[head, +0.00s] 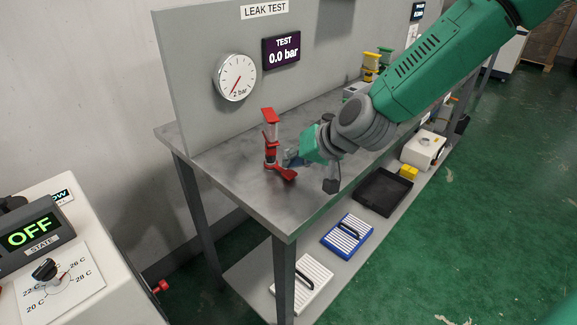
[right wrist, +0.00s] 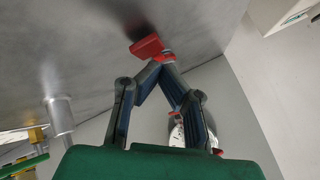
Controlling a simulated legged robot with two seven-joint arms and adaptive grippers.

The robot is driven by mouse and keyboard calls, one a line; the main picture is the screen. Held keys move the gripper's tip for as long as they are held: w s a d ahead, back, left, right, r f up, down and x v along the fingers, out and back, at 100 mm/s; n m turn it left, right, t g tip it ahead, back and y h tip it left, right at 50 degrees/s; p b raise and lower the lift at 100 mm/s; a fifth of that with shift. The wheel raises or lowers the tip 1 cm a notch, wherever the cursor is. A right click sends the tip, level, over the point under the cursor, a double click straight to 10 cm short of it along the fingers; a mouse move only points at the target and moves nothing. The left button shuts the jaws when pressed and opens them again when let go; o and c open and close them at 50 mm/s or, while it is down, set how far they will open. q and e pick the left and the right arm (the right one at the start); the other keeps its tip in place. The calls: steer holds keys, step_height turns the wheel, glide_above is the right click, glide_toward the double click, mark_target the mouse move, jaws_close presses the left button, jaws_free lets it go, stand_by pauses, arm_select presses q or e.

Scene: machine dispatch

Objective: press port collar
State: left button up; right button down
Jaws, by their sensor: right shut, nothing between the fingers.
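A red fixture with a clear column (head: 270,140) stands upright on the grey bench under the gauge. It has a red cap on top, red parts at mid-height and a red foot on the bench. I cannot tell which part is the port collar. My right gripper (head: 290,158) is just right of the fixture, low over the bench, shut and empty. In the right wrist view, its fingertips (right wrist: 163,60) meet close to a red part of the fixture (right wrist: 147,46). Whether they touch is unclear, and the fingers hide some of it. My left gripper is not in view.
A panel behind carries a round gauge (head: 235,77) and a TEST display (head: 282,51) reading 0.0 bar. A machine with an OFF display (head: 30,232) stands lower left. Yellow and green-topped items (head: 372,65) stand farther along the bench. The bench front (head: 262,208) is clear.

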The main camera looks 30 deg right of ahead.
mark_target(290, 173)
steer(key=shift+r+p, duration=0.4)
steer(key=shift+r, duration=0.25)
steer(key=shift+a, duration=0.15)
step_height(290, 173, up, 5)
steer(key=p, duration=0.4)
steer(key=shift+p, duration=0.35)
steer(key=shift+s+f, duration=0.1)
